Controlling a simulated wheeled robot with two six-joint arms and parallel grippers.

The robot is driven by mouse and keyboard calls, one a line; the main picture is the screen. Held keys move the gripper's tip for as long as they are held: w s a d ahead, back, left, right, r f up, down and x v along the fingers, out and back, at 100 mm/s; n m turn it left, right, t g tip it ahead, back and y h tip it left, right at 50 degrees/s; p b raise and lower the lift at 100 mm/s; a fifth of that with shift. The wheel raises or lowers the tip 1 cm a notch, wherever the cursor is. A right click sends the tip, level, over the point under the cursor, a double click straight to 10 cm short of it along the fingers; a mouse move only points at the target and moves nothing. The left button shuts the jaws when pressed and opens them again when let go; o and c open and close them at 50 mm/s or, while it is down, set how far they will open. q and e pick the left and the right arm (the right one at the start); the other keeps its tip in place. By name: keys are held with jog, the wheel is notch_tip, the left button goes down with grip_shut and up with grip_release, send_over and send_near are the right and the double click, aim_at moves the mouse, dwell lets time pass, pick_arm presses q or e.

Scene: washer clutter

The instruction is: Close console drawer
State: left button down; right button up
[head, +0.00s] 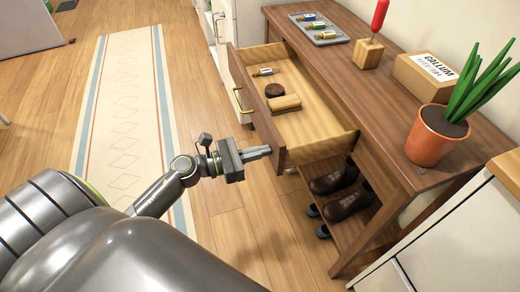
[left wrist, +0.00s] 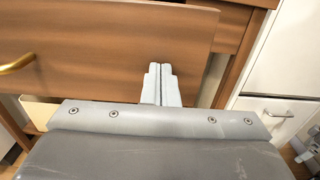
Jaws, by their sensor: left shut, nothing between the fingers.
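The console (head: 372,90) is a brown wooden table with a drawer (head: 318,142) pulled well out toward the left. The drawer front has a brass handle (head: 238,100) and holds a small bottle, a dark round item and a tan block. My left gripper (head: 268,151) is shut and empty, its fingertips at the near end of the drawer front. In the left wrist view, the closed fingers (left wrist: 161,72) point at the drawer front (left wrist: 110,45), near its right end. I cannot tell whether they touch it. The handle (left wrist: 18,64) shows at the left edge there. My right gripper is not in view.
On the console top are a tray (head: 320,30) of small bottles, a red-handled tool in a wooden block (head: 368,53), a labelled box (head: 425,75) and a potted plant (head: 438,135). Dark shoes (head: 342,195) sit on the lower shelf. A white cabinet (head: 450,240) stands at the right.

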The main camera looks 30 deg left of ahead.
aim_at(336, 130)
pick_arm(q)
jog(key=shift+d, duration=0.1)
dwell(0.3)
jog(key=x, duration=1.1)
jog(key=shift+r+p, duration=0.1)
jog(key=shift+p, duration=0.3)
jog(key=b+x, duration=0.1)
jog(key=x, duration=0.8)
jog(key=shift+w+d, duration=0.25)
jog(key=shift+w, duration=0.05)
jog(key=shift+w+d, duration=0.35)
jog(key=shift+w, duration=0.1)
jog(key=shift+r, duration=0.15)
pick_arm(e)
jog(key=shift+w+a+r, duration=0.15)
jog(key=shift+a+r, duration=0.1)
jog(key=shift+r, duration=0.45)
pick_arm(q)
jog(key=shift+w+r, duration=0.1)
